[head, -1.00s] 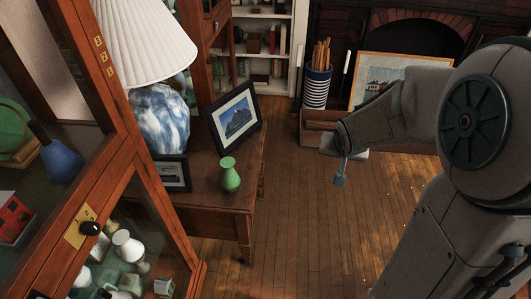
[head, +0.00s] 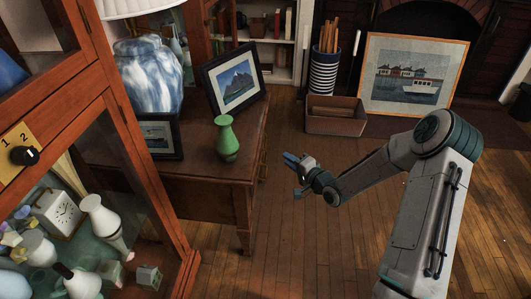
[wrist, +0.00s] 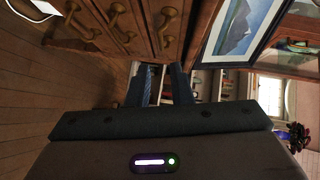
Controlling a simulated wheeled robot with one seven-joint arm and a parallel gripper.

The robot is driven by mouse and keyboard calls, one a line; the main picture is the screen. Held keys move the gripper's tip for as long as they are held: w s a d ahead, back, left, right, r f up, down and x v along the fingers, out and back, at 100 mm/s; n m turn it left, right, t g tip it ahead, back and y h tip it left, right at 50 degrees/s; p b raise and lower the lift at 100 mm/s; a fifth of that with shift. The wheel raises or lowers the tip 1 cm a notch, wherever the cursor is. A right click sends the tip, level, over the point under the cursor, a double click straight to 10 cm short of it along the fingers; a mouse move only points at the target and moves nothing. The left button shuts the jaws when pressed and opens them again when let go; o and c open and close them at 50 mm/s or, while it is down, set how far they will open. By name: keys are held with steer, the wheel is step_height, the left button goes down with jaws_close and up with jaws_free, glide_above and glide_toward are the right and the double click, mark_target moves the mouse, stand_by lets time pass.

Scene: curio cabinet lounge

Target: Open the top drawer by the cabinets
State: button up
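The dark wooden desk (head: 205,187) by the glass-fronted cabinet shows in the head view at centre left; its drawer fronts are hidden there. In the wrist view, which is turned on its side, a wooden drawer front shows at the top with several brass handles. The handle nearest the desk's top edge (wrist: 165,20) is rightmost; another handle (wrist: 120,15) is left of it. My gripper (head: 293,175) is in the air just right of the desk in the head view. In the wrist view its two fingers (wrist: 161,72) are apart, with nothing between them.
A green vase (head: 226,140), a framed mountain picture (head: 235,85) and a blue-white lamp (head: 148,78) stand on the desk. The glass cabinet (head: 120,140) is at the left. A box (head: 337,125) and striped bin (head: 323,72) stand behind. The floor between is clear.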

mark_target(266, 143)
steer(key=shift+b+x, duration=2.15)
steer(key=shift+x, duration=4.85)
steer(key=shift+s+a+r, duration=0.1)
steer(key=shift+r, duration=0.05)
jaws_close()
